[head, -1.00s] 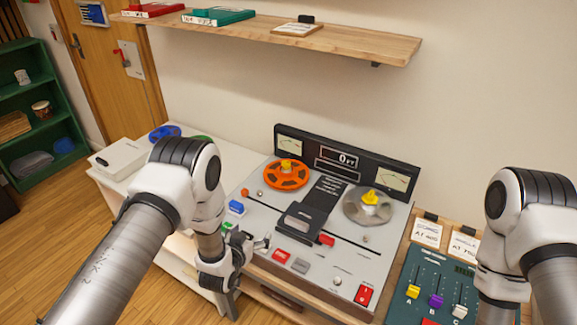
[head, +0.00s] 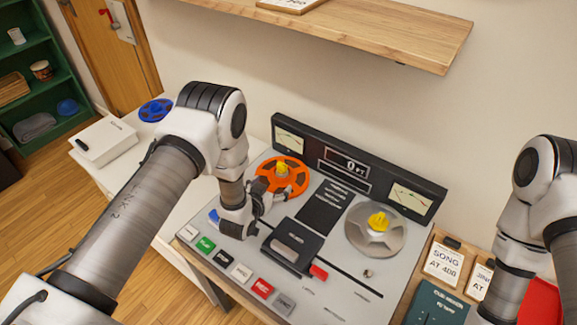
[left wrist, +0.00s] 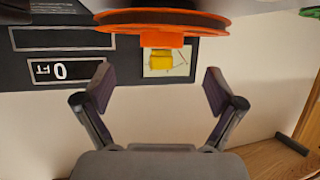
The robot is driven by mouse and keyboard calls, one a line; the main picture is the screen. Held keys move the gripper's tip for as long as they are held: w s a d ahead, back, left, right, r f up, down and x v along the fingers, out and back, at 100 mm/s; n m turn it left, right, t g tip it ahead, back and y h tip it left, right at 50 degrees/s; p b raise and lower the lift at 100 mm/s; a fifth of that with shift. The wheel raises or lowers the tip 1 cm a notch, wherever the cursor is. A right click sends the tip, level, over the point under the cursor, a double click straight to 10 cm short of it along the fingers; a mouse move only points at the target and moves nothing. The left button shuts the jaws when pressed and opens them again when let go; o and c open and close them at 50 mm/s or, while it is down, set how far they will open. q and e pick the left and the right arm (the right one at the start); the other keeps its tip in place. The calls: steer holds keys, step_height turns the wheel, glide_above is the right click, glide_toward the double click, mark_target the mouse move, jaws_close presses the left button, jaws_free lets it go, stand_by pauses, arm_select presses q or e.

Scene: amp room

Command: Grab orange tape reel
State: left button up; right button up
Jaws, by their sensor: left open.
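The orange tape reel (head: 283,176) sits on the left spindle of the tape deck, with a yellow piece at its centre. In the left wrist view the reel (left wrist: 160,22) shows edge-on at the top, with the yellow piece (left wrist: 161,60) below it. My left gripper (head: 262,203) is open and empty, at the near edge of the reel in the head view. Its two fingers (left wrist: 158,90) stand wide apart in the left wrist view, either side of the yellow piece. My right gripper is out of view.
The tape deck (head: 330,292) has a grey reel (head: 374,232) on its right spindle and an upright meter panel (head: 361,169) behind. A blue reel (head: 155,110) and a white box (head: 104,140) lie on the left. A wooden shelf (head: 370,28) hangs above.

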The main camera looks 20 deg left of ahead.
mark_target(280, 173)
arm_select(q)
steer(key=shift+w, duration=0.55)
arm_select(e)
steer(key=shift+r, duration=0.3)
arm_select(q)
steer(key=shift+w+f+p, duration=0.1)
steer(key=shift+w+p, duration=0.4)
steer(key=shift+p, duration=0.1)
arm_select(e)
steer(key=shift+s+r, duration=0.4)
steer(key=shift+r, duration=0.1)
arm_select(q)
steer(key=p+x, duration=0.1)
steer(key=x, duration=0.4)
steer(key=shift+f+p, duration=0.15)
steer(key=shift+p, duration=0.2)
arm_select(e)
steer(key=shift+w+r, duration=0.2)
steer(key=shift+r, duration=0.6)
arm_select(q)
steer(key=shift+s, duration=0.1)
steer(key=shift+c, duration=0.9)
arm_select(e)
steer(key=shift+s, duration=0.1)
arm_select(q)
steer(key=c, duration=1.4)
